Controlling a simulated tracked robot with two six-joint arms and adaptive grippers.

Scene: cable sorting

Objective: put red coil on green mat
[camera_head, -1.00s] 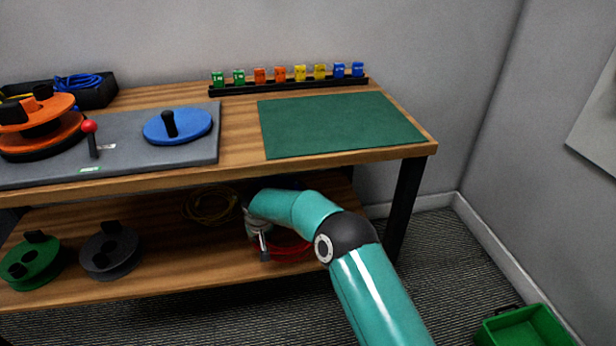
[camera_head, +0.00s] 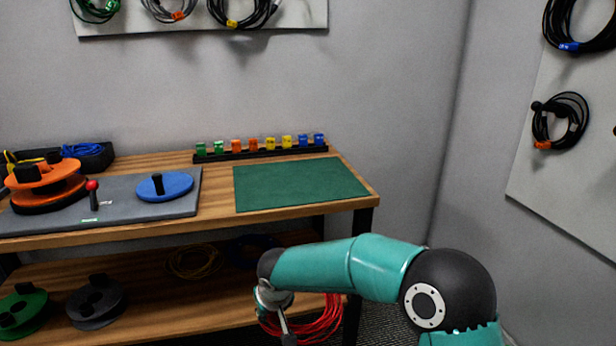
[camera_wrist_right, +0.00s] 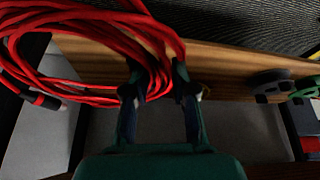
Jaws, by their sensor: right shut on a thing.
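The red coil (camera_head: 312,322) hangs at my right gripper (camera_head: 280,318), in front of the lower shelf and below the table top. In the right wrist view the red coil (camera_wrist_right: 95,50) fills the upper left, and one side of it runs between the fingers of the right gripper (camera_wrist_right: 158,88), which is shut on it. The green mat (camera_head: 300,184) lies flat and bare on the right part of the table top, above and behind the gripper. My left gripper is not in view.
A grey panel (camera_head: 120,212) with a blue disc (camera_head: 165,187) and an orange reel (camera_head: 48,185) is left of the mat. A rack of coloured tags (camera_head: 262,150) stands behind it. Yellow cable (camera_head: 192,262) and green and grey reels (camera_head: 96,300) lie on the lower shelf.

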